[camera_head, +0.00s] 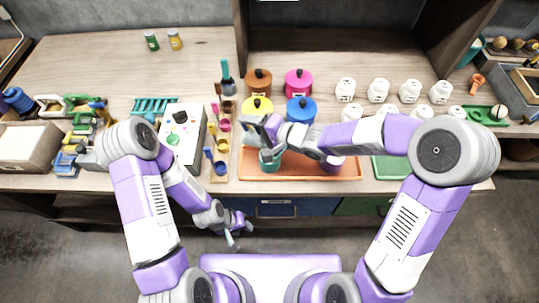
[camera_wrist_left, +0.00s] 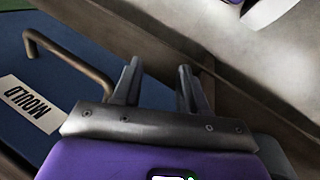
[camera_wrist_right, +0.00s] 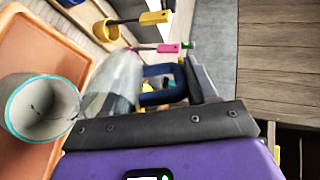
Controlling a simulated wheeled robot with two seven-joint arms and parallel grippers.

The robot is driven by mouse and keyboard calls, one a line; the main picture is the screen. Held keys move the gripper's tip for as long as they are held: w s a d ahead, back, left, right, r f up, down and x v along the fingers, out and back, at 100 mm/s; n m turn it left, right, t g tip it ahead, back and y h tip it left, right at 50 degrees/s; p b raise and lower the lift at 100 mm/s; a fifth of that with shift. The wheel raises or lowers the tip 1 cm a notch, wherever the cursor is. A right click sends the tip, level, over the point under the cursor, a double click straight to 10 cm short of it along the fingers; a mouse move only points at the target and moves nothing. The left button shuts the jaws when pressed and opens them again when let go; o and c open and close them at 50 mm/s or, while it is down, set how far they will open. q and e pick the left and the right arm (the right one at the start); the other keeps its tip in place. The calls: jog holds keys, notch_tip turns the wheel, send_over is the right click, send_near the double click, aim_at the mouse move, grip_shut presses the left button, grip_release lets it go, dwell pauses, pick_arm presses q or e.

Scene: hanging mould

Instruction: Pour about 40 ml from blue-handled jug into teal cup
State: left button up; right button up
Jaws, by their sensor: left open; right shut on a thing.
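The teal cup (camera_head: 270,161) stands at the left end of the orange tray. In the right wrist view the cup (camera_wrist_right: 42,107) shows a pale inside and a teal rim. My right gripper (camera_head: 262,128) is above the cup, shut on the blue handle (camera_wrist_right: 165,84) of the jug. The jug's clear body (camera_wrist_right: 112,85) is close to the cup's rim in that view; I cannot tell whether liquid flows or how full either is. My left gripper (camera_head: 238,232) is open and empty, low in front of the counter; its fingers also show in the left wrist view (camera_wrist_left: 158,85).
Several lidded pots (camera_head: 301,110) stand behind. A drawer labelled MOULD (camera_wrist_left: 30,105) is near my left gripper.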

jog(key=shift+w+a+f+b, duration=0.15)
jog(key=shift+a+b, duration=0.1)
jog(key=shift+b, duration=0.3)
jog(key=shift+f+y+b, duration=0.1)
jog(key=shift+y+b, duration=0.3)
jog(key=shift+b, duration=0.6)
jog(key=shift+d+r+t+y+b, duration=0.1)
jog(key=shift+r+t+y+b, duration=0.25)
jog(key=shift+t+y+b, duration=0.3)
